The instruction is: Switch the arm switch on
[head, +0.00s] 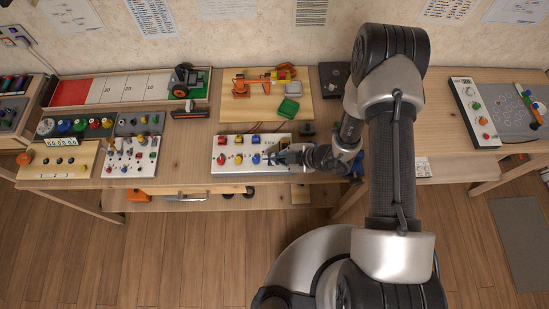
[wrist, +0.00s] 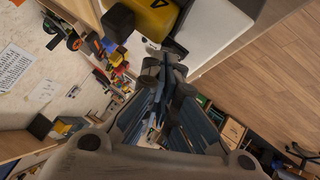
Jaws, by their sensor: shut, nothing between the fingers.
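A white switch panel (head: 230,149) lies at the front edge of the bench in the head view. It carries red, yellow and blue parts in columns; which of them is the arm switch I cannot tell. My gripper (head: 281,157) is over the panel's right end and hides part of it. In the wrist view, my gripper (wrist: 163,75) is shut and empty, with its fingertips close to a yellow block (wrist: 150,18) marked 4 on a white surface (wrist: 207,32). Whether they touch is unclear. A small orange model arm (head: 241,87) stands on a wooden board behind the panel.
A wooden board (head: 228,111) with a green part (head: 289,108) lies behind the panel. A dark box (head: 333,78) stands to its right. Small control panels (head: 135,155) fill the bench's left side. A white control box (head: 473,113) stands on the right.

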